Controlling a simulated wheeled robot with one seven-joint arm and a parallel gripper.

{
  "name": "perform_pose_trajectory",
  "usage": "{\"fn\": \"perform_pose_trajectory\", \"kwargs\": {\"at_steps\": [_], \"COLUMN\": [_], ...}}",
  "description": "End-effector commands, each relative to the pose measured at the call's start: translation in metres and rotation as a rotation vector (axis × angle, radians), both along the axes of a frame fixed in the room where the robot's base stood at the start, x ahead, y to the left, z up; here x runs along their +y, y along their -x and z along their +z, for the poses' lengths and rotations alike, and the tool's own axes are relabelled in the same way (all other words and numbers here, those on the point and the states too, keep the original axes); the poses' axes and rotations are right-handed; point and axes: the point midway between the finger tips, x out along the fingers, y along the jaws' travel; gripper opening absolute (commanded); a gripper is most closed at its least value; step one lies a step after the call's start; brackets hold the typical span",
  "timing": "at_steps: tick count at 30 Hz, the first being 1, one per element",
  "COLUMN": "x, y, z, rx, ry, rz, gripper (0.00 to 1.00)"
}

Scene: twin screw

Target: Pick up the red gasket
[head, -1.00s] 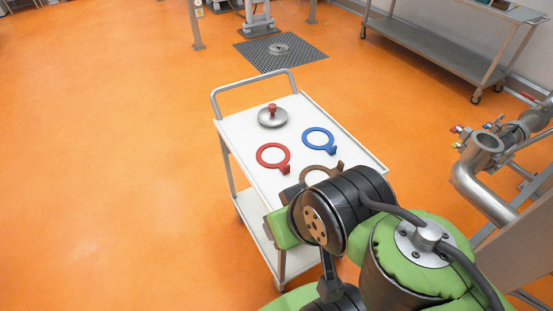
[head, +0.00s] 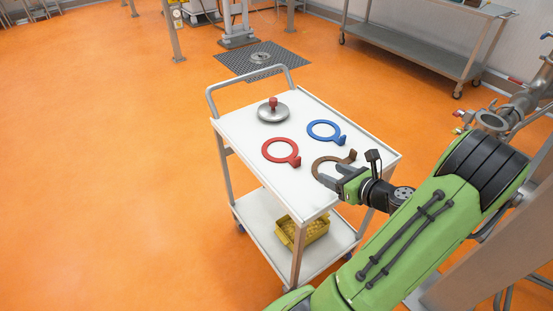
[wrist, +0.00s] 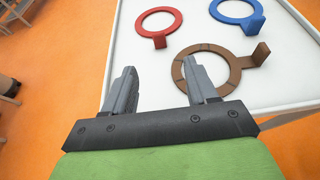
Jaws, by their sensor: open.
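The red gasket (head: 268,146), a flat ring with a small tab, lies on the white top of the cart (head: 236,124). It also shows at the top of the wrist view (wrist: 139,22), beyond my fingers. My gripper (head: 333,180) is open and empty, over the front part of the cart top, nearer to me than the red gasket. The brown gasket (head: 316,167) lies close by my gripper. The blue gasket (head: 311,130) lies behind the brown one.
A steel lid with a red knob (head: 273,113) sits at the back left of the cart top. A yellow bin (head: 301,232) stands on the lower shelf. The cart's handle (head: 211,98) rises at the far end. Steel pipework (head: 490,121) stands to the right.

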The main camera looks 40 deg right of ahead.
Motion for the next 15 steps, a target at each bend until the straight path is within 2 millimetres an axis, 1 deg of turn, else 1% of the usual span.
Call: {"fn": "perform_pose_trajectory", "kwargs": {"at_steps": [3,9,12,15], "x": [0.000,-0.005,-0.007,-0.008], "y": [-0.028,-0.073,-0.087,-0.097], "z": [-0.013,-0.032,-0.037,-0.041], "rx": [0.000,0.003,0.004,0.003], "ry": [0.003,0.005,0.005,0.006], "rz": [0.013,0.013,0.012,0.012], "gripper": [0.57,0.57,0.57,0.57]}}
